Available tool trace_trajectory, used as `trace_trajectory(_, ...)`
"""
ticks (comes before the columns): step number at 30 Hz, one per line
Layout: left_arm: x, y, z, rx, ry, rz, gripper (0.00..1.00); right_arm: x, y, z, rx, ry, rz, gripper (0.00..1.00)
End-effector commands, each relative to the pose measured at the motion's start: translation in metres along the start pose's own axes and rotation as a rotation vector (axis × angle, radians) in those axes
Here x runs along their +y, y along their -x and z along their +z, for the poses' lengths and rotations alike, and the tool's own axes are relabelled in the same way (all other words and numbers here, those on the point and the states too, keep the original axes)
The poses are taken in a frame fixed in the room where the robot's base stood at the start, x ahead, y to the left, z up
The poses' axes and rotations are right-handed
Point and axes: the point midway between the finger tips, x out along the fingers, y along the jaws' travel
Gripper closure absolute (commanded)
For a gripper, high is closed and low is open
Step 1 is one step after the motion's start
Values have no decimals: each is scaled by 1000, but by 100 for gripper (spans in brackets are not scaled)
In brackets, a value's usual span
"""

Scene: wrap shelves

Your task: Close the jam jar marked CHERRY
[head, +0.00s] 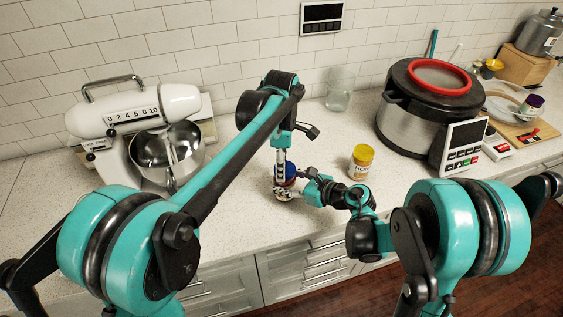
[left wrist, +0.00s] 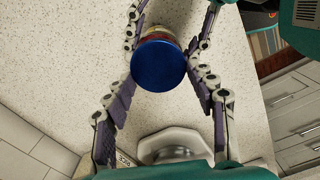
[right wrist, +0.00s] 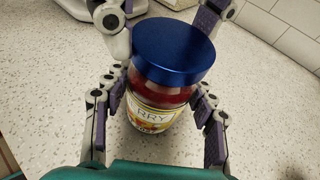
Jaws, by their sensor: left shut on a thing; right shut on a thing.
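The CHERRY jar (right wrist: 152,115) stands upright on the counter, with red contents and a label on which "RRY" shows in the right wrist view. Its blue lid (right wrist: 174,48) sits on top; I cannot tell how tight it is. It also shows from above in the left wrist view (left wrist: 160,66). My left gripper (head: 287,172) comes down from above and is shut on the lid, with fingers on both sides. My right gripper (head: 289,192) reaches in from the right and is shut around the jar body. The fingers partly hide the jar in the head view.
A honey jar (head: 361,162) with a yellow lid stands right of the CHERRY jar. A mixer (head: 130,115) is at the left, a large cooker (head: 425,108) at the right, and a glass jar (head: 340,90) behind. The counter in front of the mixer is clear.

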Motion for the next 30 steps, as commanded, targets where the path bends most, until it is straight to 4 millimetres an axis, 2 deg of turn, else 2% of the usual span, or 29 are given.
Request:
trace_trajectory(27,0,-12,0,0,0,0,55,1,0,-1,2,1,1,96)
trace_trajectory(28,0,-12,0,0,0,0,55,1,0,-1,2,1,1,100)
trace_trajectory(30,0,-11,0,0,-13,0,55,1,0,-1,2,1,1,100)
